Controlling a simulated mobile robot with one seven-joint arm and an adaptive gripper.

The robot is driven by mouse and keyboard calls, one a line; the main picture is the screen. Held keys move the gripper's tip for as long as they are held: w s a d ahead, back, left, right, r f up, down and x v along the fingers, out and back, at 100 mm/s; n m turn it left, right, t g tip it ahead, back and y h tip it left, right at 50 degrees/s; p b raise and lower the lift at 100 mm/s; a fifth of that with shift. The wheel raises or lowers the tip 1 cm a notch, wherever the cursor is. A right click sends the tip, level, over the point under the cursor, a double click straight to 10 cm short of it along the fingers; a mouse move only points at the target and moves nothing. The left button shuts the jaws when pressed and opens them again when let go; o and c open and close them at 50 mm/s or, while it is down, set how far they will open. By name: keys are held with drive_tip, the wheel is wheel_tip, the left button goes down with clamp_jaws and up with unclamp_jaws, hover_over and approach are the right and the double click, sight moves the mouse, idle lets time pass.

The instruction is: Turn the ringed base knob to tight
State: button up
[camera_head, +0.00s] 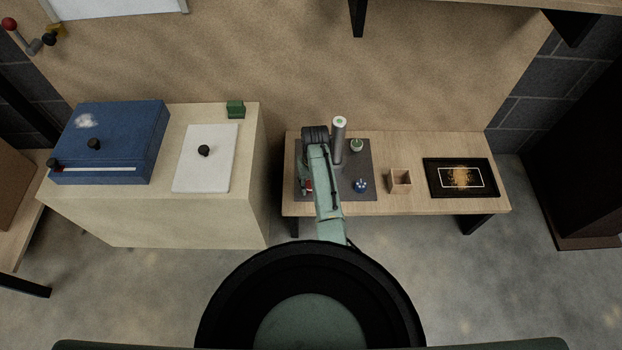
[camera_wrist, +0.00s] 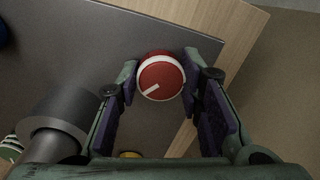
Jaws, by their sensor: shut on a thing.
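A red round knob with a white ring around its edge (camera_wrist: 162,82) sits between my fingers in the wrist view. A white line on its face runs from the middle toward the lower left. My gripper (camera_wrist: 160,76) is shut on the knob, one finger on each side. In the head view a small bit of red (camera_head: 309,185) shows beside my arm, which covers most of that spot. The knob is at the left part of a dark grey plate (camera_head: 357,160). Any marks for tight are not visible.
A grey metal post (camera_head: 338,140) rises close to my arm. A blue knob (camera_head: 360,185) and a green-topped round piece (camera_head: 357,146) are on the plate. A wooden box (camera_head: 399,181) and a black framed tray (camera_head: 433,184) stand to the right on the bench.

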drive_tip(key=m+p, duration=0.3)
drive_tip(key=m, duration=0.3)
drive_tip(key=shift+a+r+m, duration=0.1)
drive_tip(key=shift+a+m, duration=0.05)
drive_tip(key=shift+m, duration=0.15)
drive_tip(key=m+p, duration=0.2)
drive_tip(key=m, duration=0.4)
drive_tip(key=shift+t, duration=0.3)
drive_tip(key=m+p, duration=0.1)
drive_tip(key=m, duration=0.6)
drive_tip(key=shift+a+m+h+p, duration=0.1)
drive_tip(key=shift+m+h+p, duration=0.2)
drive_tip(key=m, duration=0.6)
drive_tip(key=shift+w, duration=0.1)
drive_tip(key=o, duration=1.2)
drive_tip(key=shift+c, duration=0.2)
